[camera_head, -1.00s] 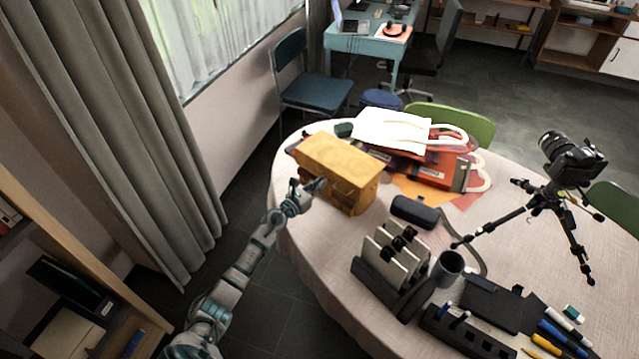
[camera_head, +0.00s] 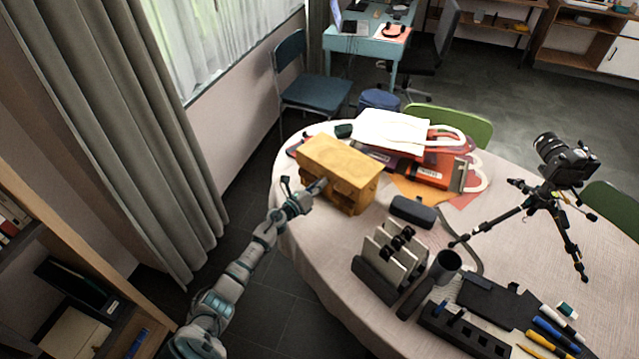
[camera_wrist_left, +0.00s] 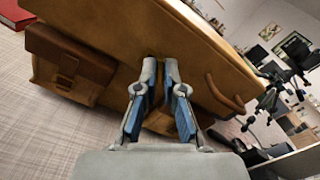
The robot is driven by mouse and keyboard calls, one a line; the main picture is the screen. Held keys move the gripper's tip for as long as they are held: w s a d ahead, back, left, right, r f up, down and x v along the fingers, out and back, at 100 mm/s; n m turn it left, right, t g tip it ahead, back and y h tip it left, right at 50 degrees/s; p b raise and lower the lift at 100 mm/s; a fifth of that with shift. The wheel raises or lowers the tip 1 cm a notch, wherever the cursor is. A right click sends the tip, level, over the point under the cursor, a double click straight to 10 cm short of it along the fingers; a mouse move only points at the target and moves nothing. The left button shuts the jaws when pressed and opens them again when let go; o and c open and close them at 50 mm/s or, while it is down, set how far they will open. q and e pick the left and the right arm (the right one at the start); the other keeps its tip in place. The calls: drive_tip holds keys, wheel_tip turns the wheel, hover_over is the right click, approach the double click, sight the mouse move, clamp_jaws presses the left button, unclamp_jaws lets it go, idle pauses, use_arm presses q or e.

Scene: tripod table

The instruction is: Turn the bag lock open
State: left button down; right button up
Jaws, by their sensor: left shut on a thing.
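The tan leather bag (camera_head: 335,158) stands on the round table near its left edge, with pockets on its front. My left gripper (camera_head: 319,185) reaches in from the left to the bag's front face. In the left wrist view the bag (camera_wrist_left: 120,25) fills the upper part, with a buckled pocket (camera_wrist_left: 70,65) on the left. The two blue-grey fingers (camera_wrist_left: 161,68) meet the bag's front at the middle, their tips a small gap apart. They are shut on the bag lock, which they mostly hide, so its angle cannot be told. My right gripper is not in view.
Behind the bag lie orange folders and a white tote (camera_head: 393,131). A camera on a tripod (camera_head: 566,160) stands on the right.

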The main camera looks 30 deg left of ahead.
use_arm(q)
drive_tip(key=shift+a+n+p, duration=0.15)
drive_tip(key=shift+n+p, duration=1.75)
drive_tip(key=shift+n, duration=3.9)
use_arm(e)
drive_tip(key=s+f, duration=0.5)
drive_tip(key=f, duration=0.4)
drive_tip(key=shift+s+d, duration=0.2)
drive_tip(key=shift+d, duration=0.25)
use_arm(q)
drive_tip(key=shift+f, duration=0.1)
drive_tip(key=c, duration=1.3)
unclamp_jaws()
drive_tip(key=s, duration=0.4)
drive_tip(key=s+a, duration=0.1)
drive_tip(key=s, duration=0.3)
drive_tip(key=s+a, duration=0.1)
drive_tip(key=s, duration=0.3)
drive_tip(key=shift+f, duration=0.1)
